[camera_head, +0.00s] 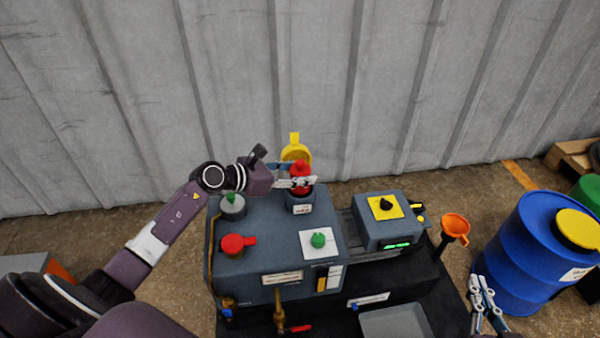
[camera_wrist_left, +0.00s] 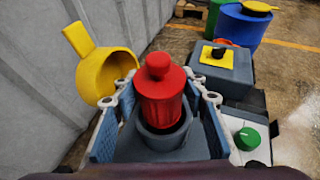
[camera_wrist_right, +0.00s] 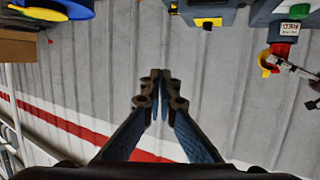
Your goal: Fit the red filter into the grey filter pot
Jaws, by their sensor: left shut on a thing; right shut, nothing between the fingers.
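The red filter (camera_head: 299,168) is upright, with a round knob on top. In the left wrist view the red filter (camera_wrist_left: 160,95) has its lower end within the mouth of the grey filter pot (camera_wrist_left: 148,141); how deep it sits is hard to tell. The pot (camera_head: 300,205) stands at the back of the grey machine, with its yellow lid (camera_head: 296,150) raised behind it. My left gripper (camera_head: 303,183) is shut on the filter, one finger on each side. My right gripper (camera_head: 490,302) is shut and empty, low at the right, away from the pot.
A grey box with a yellow plate (camera_head: 386,207), an orange funnel (camera_head: 455,227) and a blue drum (camera_head: 530,250) stand to the right. A corrugated wall rises behind.

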